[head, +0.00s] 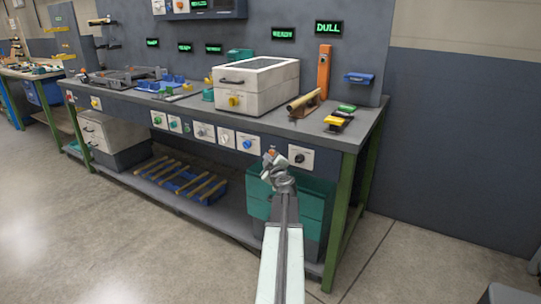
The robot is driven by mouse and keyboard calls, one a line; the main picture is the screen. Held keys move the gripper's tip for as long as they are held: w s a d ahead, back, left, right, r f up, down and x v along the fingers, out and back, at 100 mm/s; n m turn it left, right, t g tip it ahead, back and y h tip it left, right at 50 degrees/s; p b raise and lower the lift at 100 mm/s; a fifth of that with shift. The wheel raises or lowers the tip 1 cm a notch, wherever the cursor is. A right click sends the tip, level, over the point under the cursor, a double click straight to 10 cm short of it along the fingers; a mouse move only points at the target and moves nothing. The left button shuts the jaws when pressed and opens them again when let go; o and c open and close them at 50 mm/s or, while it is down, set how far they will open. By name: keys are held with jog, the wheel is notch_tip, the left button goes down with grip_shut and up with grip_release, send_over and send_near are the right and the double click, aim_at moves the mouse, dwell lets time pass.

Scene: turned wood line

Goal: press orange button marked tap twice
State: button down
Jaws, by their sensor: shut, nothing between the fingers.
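My arm reaches up from the bottom of the head view, and my gripper (272,156) is at the front edge of the workbench, shut and empty. An orange patch (267,158) shows right at my gripper, in the row of controls between a blue knob (247,144) and a black knob (300,157). It may be the orange button; my gripper covers most of that spot. Its marking cannot be read, and I cannot tell whether the gripper touches it.
The workbench (340,138) carries a white box (256,86) with a yellow knob, an orange upright block (324,72) and small coloured blocks. A teal drawer cabinet (300,208) and a blue tray stand below. A green bench leg (335,235) is at the right. The floor in front is clear.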

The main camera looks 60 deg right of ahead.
jog(key=a, duration=0.5)
dwell(2.6)
jog(key=w+a+f+n+t+y, duration=0.1)
jog(key=w+a+f+y, duration=0.15)
jog(key=w+a, duration=0.45)
jog(key=w+a+f+n+t+y, duration=0.1)
jog(key=w+a+y, duration=0.3)
jog(key=w+a, duration=0.3)
jog(key=w+a+f+n+g+y, duration=0.1)
jog(key=w+a+f+y, duration=0.25)
jog(key=a, duration=0.75)
jog(key=w+a+f+g+y, duration=0.1)
jog(key=w+a+f+y, duration=0.25)
jog(key=a, duration=0.75)
jog(key=s+a+f+g+y, duration=0.1)
jog(key=a+f+g, duration=0.25)
jog(key=a, duration=0.65)
jog(key=s+a+f+g+y, duration=0.1)
jog(key=s+a+f+g, duration=0.3)
jog(key=a, duration=0.7)
jog(key=s+a+f+m+g+h, duration=0.3)
jog(key=s+a, duration=0.4)
jog(key=a, duration=0.3)
jog(key=shift+a+f+m+g, duration=0.35)
jog(key=shift+f+g, duration=0.2)
jog(key=shift+g, duration=0.3)
